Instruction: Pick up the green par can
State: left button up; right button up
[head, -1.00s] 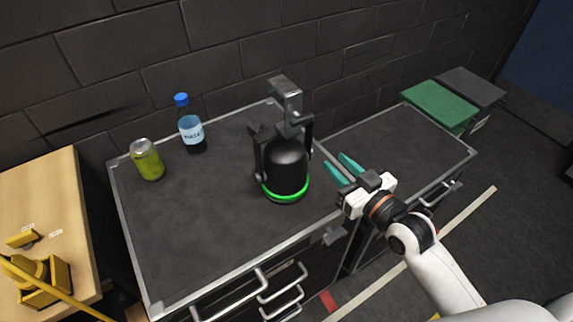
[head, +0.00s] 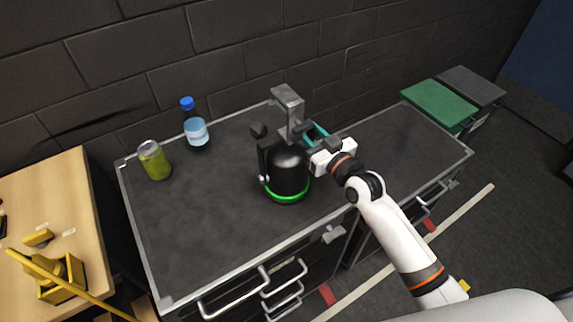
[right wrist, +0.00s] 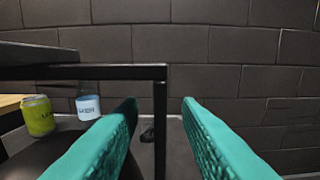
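The green par can (head: 285,172) is a black stage light with a glowing green ring at its base. It stands upright on the dark cabinet top (head: 190,235), with a grey clamp (head: 287,98) and a dark bracket above it. My right gripper (head: 312,132) is at the bracket's right side. Its teal fingers are partly hidden by the clamp and bracket. In the right wrist view the fingers (right wrist: 160,105) are apart, and the bracket's vertical bar (right wrist: 160,125) shows in the gap between them. I cannot tell whether they touch it. My left gripper is not in view.
A yellow-green drink can (head: 154,161) and a blue-capped bottle (head: 195,128) stand at the back left of the cabinet. A second cabinet top (head: 410,145) to the right is clear. A brick wall is close behind. A wooden table (head: 45,195) is at the left.

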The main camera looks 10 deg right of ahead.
jog(key=shift+w, duration=0.2)
jog(key=shift+s, duration=0.1)
jog(key=shift+c, duration=0.2)
grip_shut()
dwell(0.9)
jog(key=shift+r, duration=0.2)
